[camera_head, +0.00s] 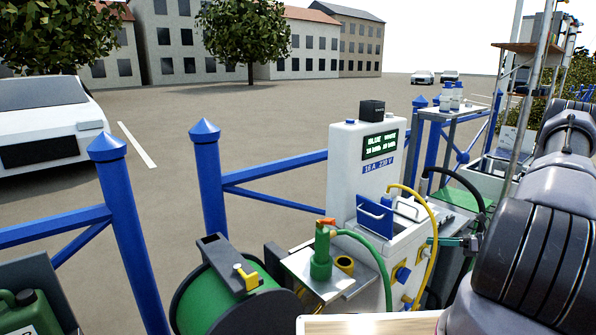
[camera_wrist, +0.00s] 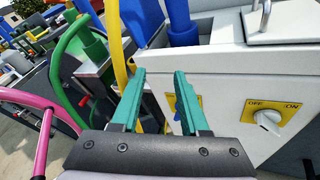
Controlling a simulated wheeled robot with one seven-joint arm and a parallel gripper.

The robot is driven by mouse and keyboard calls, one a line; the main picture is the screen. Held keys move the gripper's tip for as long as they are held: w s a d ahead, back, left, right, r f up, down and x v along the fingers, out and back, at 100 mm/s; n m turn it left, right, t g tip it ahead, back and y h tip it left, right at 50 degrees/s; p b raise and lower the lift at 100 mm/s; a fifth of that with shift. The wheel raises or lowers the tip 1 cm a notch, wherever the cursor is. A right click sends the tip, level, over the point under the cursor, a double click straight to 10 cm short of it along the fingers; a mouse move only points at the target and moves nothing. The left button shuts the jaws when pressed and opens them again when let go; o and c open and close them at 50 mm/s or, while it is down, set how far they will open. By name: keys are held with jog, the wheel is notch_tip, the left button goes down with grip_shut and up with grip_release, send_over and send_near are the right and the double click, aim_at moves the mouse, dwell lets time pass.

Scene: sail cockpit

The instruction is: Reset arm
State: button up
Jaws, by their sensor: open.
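My gripper (camera_wrist: 160,76) shows its two teal fingers in the wrist view, spread apart with nothing between them. In the head view my gripper (camera_head: 433,243) is at the right, beside the white power pedestal (camera_head: 345,165). The yellow hose (camera_wrist: 115,50) passes close to the left finger, and a blue knob on a yellow plate is partly hidden behind the right finger. Whether the fingers touch the pedestal I cannot tell.
A white rotary switch (camera_wrist: 268,118) marked OFF and ON is right of the fingers. A green hose (camera_head: 372,255), a green hose reel (camera_head: 235,300) and a metal shelf (camera_head: 300,265) crowd the left. Blue railings (camera_head: 125,215) stand behind.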

jog(key=s+a+r+n+g+h, duration=0.15)
jog(key=a+r+n, duration=0.25)
jog(key=r, duration=0.5)
jog(key=s+a+r+n+g+h, duration=0.1)
jog(key=a+r+n+g+h, duration=0.2)
jog(key=r, duration=0.7)
jog(key=s+a+r+n+g+h, duration=0.1)
jog(key=a+r+n+g, duration=0.1)
jog(key=a+r+n, duration=0.55)
jog(key=s+a+r+n+t+h, duration=0.3)
jog(key=s+r+n, duration=0.1)
jog(key=s+r, duration=0.5)
jog(key=s+a+r+n+t+h, duration=0.3)
jog(key=s+r+n, duration=0.2)
jog(key=s+r, duration=0.5)
jog(key=shift+s, duration=0.85)
jog(key=shift+r+t, duration=0.1)
jog(key=shift+t, duration=0.15)
